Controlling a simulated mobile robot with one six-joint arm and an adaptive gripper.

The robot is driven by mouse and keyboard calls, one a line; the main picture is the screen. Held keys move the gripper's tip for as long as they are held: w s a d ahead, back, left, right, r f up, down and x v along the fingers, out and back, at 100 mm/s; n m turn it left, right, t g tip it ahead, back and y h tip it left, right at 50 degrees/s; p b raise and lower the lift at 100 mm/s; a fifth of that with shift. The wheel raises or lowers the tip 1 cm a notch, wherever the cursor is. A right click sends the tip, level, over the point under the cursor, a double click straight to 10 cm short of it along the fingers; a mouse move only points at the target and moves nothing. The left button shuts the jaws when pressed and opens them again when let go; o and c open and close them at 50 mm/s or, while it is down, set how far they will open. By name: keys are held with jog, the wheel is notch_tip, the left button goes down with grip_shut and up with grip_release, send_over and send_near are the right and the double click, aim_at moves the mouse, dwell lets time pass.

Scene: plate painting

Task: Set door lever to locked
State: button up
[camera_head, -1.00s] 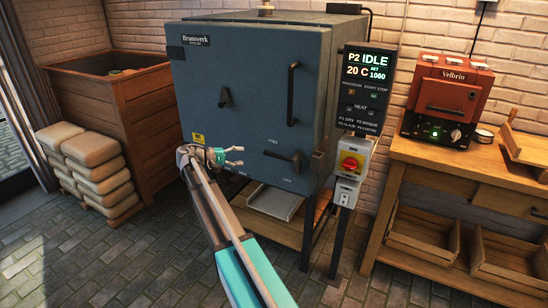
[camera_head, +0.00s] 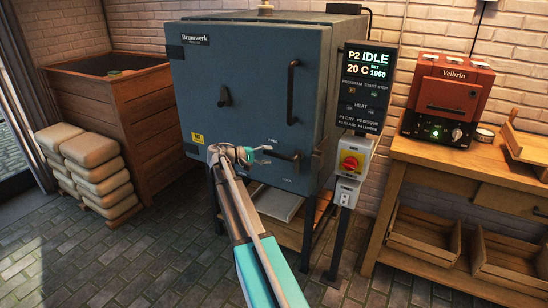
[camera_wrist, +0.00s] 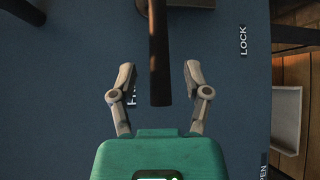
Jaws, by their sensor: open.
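The door lever (camera_head: 287,156) is a dark bar low on the front of the blue-grey kiln door (camera_head: 210,140). It lies nearly level, its pivot at the right and its free end to the left. FREE is printed above it and LOCK below it. My gripper (camera_head: 265,155) is open at the lever's free end. In the wrist view the lever (camera_wrist: 158,35) runs down between the spread fingers of my gripper (camera_wrist: 159,75), with a gap on each side. The left finger partly hides the FREE label; the LOCK label (camera_wrist: 243,40) is clear at the right.
A control panel (camera_head: 367,88) showing IDLE and a red switch (camera_head: 350,163) are at the right. A wooden bench (camera_head: 470,180) stands further right.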

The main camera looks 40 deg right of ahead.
jog(key=shift+x, duration=1.45)
grip_shut()
jog(key=shift+a, duration=0.1)
